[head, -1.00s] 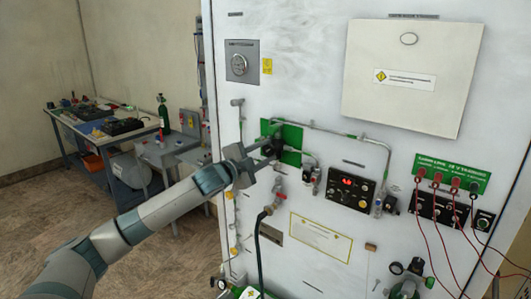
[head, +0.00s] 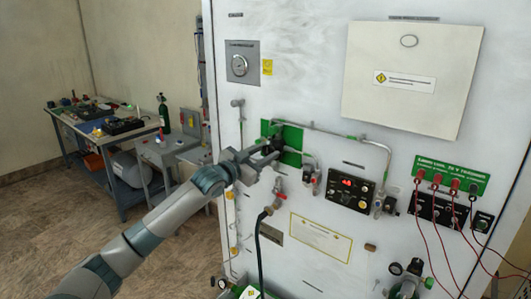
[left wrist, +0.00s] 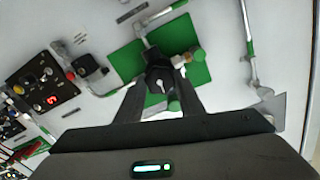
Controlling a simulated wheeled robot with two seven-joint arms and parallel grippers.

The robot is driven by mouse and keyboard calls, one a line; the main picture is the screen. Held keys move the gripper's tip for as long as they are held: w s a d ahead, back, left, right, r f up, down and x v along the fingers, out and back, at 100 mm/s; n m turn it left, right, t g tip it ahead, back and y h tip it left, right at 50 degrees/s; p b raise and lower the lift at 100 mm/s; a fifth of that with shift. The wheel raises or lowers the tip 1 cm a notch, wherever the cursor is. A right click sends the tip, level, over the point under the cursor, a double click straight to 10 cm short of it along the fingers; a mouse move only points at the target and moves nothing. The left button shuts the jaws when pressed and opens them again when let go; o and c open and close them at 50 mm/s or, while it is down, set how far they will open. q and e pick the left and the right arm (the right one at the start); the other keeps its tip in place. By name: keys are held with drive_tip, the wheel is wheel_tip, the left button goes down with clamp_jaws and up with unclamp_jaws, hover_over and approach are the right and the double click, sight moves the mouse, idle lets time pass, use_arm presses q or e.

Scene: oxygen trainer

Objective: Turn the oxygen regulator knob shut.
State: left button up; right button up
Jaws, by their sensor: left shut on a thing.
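The dark regulator knob (head: 272,144) sits on the green plate (head: 291,133) on the white panel. In the left wrist view the black knob (left wrist: 158,78), with a light pointer mark on its face, is between my fingertips. My left gripper (head: 262,150) reaches it from the left and is shut on it; its fingers also show in the left wrist view (left wrist: 159,88). The gripper hides part of the knob in the head view. My right gripper is not in view.
Metal pipes (head: 340,131) run over and beside the plate. A black box with a red display (head: 350,190) is to the right. A black hose (head: 259,240) hangs below. Red cables (head: 430,235) hang at the far right. A workbench (head: 105,140) stands at the left.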

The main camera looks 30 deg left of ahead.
use_arm(q)
drive_tip(key=shift+f+n, duration=0.1)
drive_tip(key=shift+n, duration=0.3)
drive_tip(key=o, duration=1.1)
drive_tip(key=shift+c, duration=0.2)
drive_tip(key=shift+s+a+f+b, duration=0.15)
drive_tip(key=shift+s+b, duration=0.4)
drive_tip(key=shift+s, duration=0.35)
drive_tip(key=s+a+b, duration=0.1)
drive_tip(key=s+b, duration=0.6)
drive_tip(key=s, duration=0.8)
drive_tip(key=shift+s, duration=0.25)
drive_tip(key=shift+r, duration=0.2)
drive_tip(key=shift+a, duration=0.1)
